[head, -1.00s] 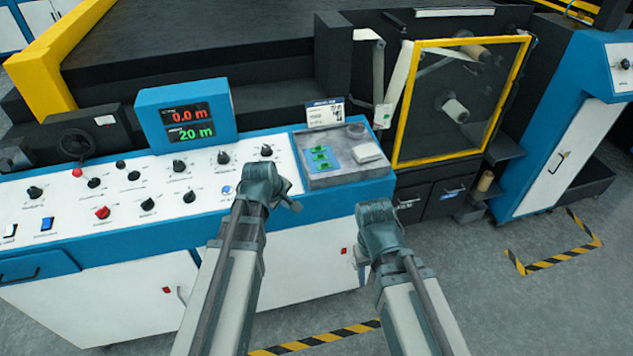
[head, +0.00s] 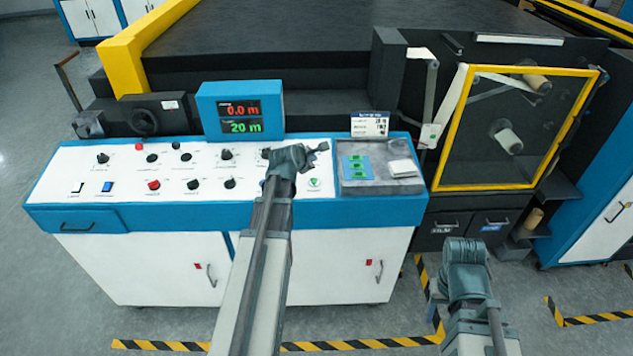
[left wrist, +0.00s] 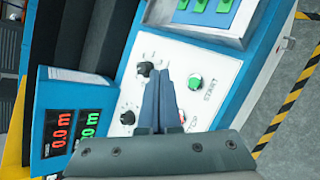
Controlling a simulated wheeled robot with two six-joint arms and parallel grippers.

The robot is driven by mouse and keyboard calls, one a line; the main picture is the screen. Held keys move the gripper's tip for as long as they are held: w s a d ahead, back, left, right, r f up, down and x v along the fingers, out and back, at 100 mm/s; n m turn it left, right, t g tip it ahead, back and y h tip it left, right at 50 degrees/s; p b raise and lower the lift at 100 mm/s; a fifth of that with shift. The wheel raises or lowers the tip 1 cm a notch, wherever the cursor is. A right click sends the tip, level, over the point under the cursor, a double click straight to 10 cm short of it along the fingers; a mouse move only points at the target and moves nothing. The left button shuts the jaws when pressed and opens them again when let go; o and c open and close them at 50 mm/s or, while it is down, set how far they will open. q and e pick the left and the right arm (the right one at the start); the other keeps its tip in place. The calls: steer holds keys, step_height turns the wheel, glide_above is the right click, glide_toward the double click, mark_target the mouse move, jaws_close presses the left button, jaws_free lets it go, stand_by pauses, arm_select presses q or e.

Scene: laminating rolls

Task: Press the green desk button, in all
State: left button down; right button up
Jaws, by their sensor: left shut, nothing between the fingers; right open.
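In the left wrist view the green button (left wrist: 195,82) sits beside the word START. My left gripper (head: 322,147) is shut and empty, above the panel and just behind the button in the head view. In the left wrist view its closed fingers (left wrist: 166,78) point just left of the button, apart from it in the picture. My right gripper (head: 465,245) is open over the floor; its fingertips are hard to make out.
A grey tray (head: 385,188) with green switches lies right of the button. Several knobs and a red button (head: 154,184) fill the panel. A blue display box (head: 240,98) reads 0.0 m and 20 m. A yellow-framed window (head: 515,186) stands at right.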

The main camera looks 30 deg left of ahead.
mark_target(314, 181)
arm_select(q)
steer(key=f+b, duration=0.3)
steer(key=w+f+b, duration=0.1)
steer(key=f+b, duration=0.4)
steer(key=shift+w+a+f+b, duration=0.15)
steer(key=shift+a+f+b, duration=0.2)
steer(key=shift+a, duration=0.05)
steer(key=shift+f, duration=0.15)
stand_by(1.7)
steer(key=shift+f+b, duration=0.25)
steer(key=shift+b, duration=0.15)
